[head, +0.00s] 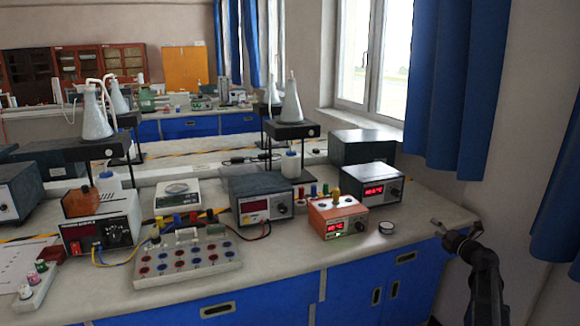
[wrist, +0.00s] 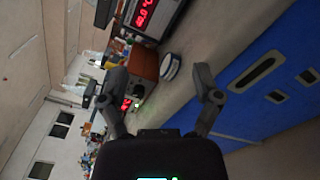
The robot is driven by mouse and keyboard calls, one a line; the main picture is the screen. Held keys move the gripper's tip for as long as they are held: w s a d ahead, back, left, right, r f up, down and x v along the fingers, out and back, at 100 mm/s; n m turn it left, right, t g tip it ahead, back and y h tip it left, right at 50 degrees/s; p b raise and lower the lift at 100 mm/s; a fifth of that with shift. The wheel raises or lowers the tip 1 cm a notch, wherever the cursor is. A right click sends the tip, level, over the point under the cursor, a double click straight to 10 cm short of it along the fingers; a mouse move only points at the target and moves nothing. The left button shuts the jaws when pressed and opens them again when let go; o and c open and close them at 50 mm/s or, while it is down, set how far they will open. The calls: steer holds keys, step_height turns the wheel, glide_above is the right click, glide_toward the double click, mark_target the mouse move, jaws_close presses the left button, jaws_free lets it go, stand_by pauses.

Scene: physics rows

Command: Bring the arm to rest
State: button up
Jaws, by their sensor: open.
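My gripper (head: 452,229) is at the right in the head view, beside the right end of the lab bench (head: 285,286). In the wrist view my gripper (wrist: 162,92) has its two dark fingers spread wide apart, with nothing between them. The orange box also shows in the wrist view (wrist: 144,63), and so does the disc (wrist: 172,66). The gripper touches neither of them.
A dark meter with a red display (head: 371,182) stands behind the orange box. A white terminal board (head: 188,260) with wires lies at the front left. Blue curtains (head: 457,85) hang near my arm on the right. The bench's right front corner is bare.

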steer(key=s+a+f+m+g+h, duration=0.2)
steer(key=s+a+f+m+g, duration=0.4)
steer(key=s+a+m, duration=0.4)
steer(key=s+a+f+m+g+h, duration=0.2)
steer(key=s+a+f+m+g, duration=0.35)
steer(key=s+a+m, duration=0.45)
steer(key=s+a+f+m+g+h, duration=0.2)
steer(key=s+a+f+m+g, duration=0.5)
steer(key=s+a, duration=0.4)
step_height(320, 180, up, 22)
steer(key=w+m+t+p, duration=0.1)
steer(key=p, duration=2.1)
steer(key=shift+a, duration=0.4)
